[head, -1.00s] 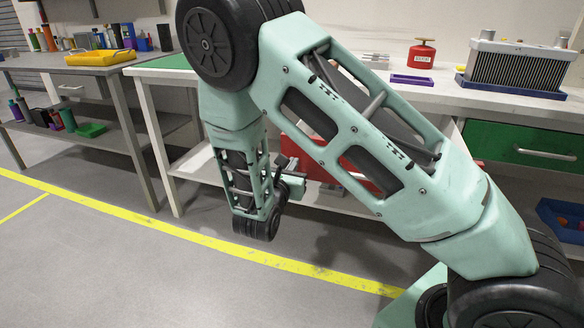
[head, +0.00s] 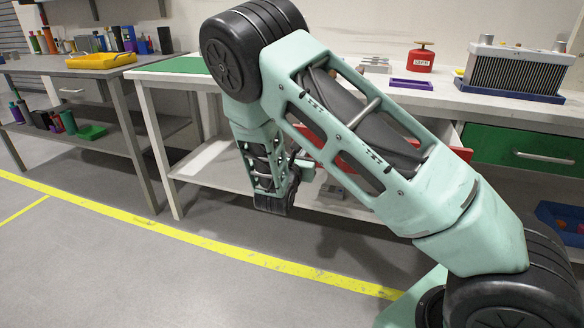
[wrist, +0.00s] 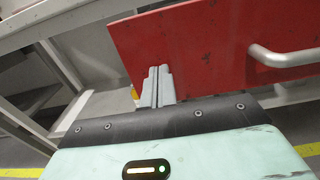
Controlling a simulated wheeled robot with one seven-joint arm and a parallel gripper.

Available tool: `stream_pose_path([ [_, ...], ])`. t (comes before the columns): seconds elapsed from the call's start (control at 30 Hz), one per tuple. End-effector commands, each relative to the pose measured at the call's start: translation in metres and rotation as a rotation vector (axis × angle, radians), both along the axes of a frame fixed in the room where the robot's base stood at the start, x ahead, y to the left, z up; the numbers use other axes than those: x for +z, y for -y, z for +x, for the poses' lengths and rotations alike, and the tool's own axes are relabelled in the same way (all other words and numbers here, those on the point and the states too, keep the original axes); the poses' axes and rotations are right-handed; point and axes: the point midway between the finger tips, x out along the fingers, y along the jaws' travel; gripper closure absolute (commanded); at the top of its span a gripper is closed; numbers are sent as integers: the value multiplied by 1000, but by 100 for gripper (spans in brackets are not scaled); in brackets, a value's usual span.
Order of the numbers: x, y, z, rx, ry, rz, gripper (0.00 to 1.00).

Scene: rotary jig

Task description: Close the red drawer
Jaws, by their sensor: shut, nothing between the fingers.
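The red drawer (wrist: 215,55) fills the upper part of the wrist view as a flat red front, with its bar handle (wrist: 285,57) at the right. In the head view the red drawer (head: 463,153) is mostly hidden behind my arm; its right end shows, standing out from the bench. My gripper (wrist: 157,72) is shut and empty. Its fingertips overlap the lower left part of the red front, left of the handle. I cannot tell whether they touch it. In the head view the fingers are not clear behind the arm.
A green drawer (head: 525,150) is to the right under the bench. On the bench stand a red can (head: 420,59), a purple tray (head: 412,83) and a finned radiator (head: 515,72). A low shelf runs below. The floor in front is clear, with a yellow line (head: 215,246).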

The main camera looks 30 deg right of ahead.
Motion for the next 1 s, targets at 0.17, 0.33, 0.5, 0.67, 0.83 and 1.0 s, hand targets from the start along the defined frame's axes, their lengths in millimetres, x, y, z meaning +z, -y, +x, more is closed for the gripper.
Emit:
stream_pose_path([
  [0.17, 0, 42, 31, -4, 0, -2, 100],
  [0.33, 0, 79, 60, -3, 2, -2, 100],
  [0.5, -1, 112, 86, -2, 1, -2, 100],
  [0.67, -1, 136, 106, 0, 1, -2, 100],
  [0.83, 0, 153, 119, -1, 1, -2, 100],
  [1.0, 0, 162, 126, -1, -1, -1, 100],
])
